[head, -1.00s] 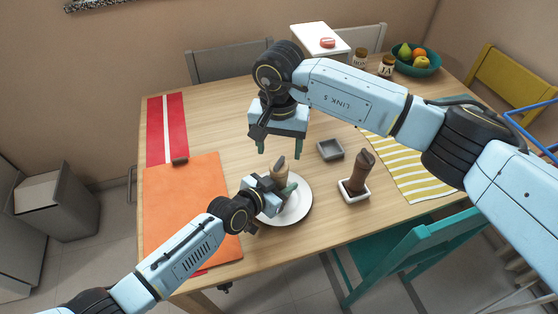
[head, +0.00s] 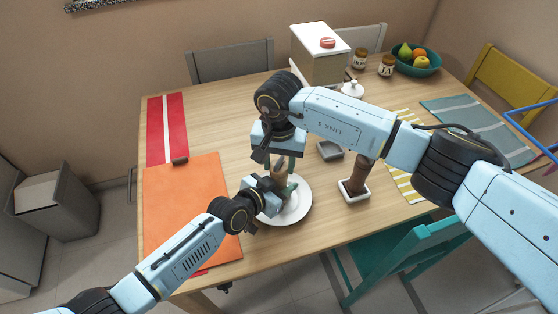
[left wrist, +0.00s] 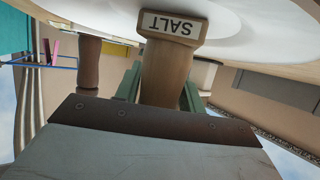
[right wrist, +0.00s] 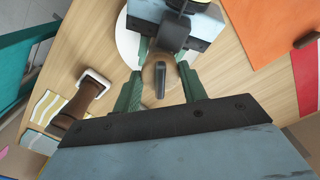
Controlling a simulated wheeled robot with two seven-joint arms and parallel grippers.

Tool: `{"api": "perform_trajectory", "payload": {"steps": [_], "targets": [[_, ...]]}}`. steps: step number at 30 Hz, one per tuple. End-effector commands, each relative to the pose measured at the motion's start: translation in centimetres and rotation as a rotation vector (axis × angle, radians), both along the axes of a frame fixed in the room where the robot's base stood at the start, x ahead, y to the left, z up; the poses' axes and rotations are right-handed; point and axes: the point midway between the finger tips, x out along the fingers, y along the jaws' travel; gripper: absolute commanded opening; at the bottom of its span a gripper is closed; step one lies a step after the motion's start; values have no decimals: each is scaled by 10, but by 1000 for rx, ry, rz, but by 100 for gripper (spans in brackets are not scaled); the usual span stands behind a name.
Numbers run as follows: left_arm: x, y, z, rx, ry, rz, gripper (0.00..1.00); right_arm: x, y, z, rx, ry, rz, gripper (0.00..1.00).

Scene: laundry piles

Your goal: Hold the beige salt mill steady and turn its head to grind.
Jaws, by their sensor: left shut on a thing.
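The beige salt mill (head: 279,174) stands on a white plate (head: 300,212); its base label reads SALT in the left wrist view (left wrist: 172,26). My left gripper (head: 282,192) is shut on the mill's body, low down. My right gripper (head: 280,158) is just above, pointing down, with its fingers around the mill's head. In the right wrist view the open fingers (right wrist: 158,88) stand on either side of the head (right wrist: 160,78), with gaps showing. The mill's lower body is hidden there by my left gripper.
A darker brown mill (head: 360,176) stands in a white square dish (head: 352,192) to the right. A grey square dish (head: 328,152) lies behind it. An orange mat (head: 185,205) is on the left. Jars, a fruit bowl (head: 418,66) and a white-topped box (head: 320,60) are at the back.

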Motion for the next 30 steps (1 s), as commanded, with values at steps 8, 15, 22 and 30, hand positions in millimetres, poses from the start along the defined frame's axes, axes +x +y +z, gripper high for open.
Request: {"api": "perform_trajectory", "payload": {"steps": [8,15,22,30], "targets": [[0,0,-1,1,1,0,9,0,0,0,0,-1,-13,19],[0,0,-1,1,2,0,9,1,0,1,0,-2,-106,19],[0,0,-1,1,2,0,9,1,0,1,-1,-3,-289,19],[0,1,-1,1,2,0,9,1,0,1,0,-2,-546,19]]}}
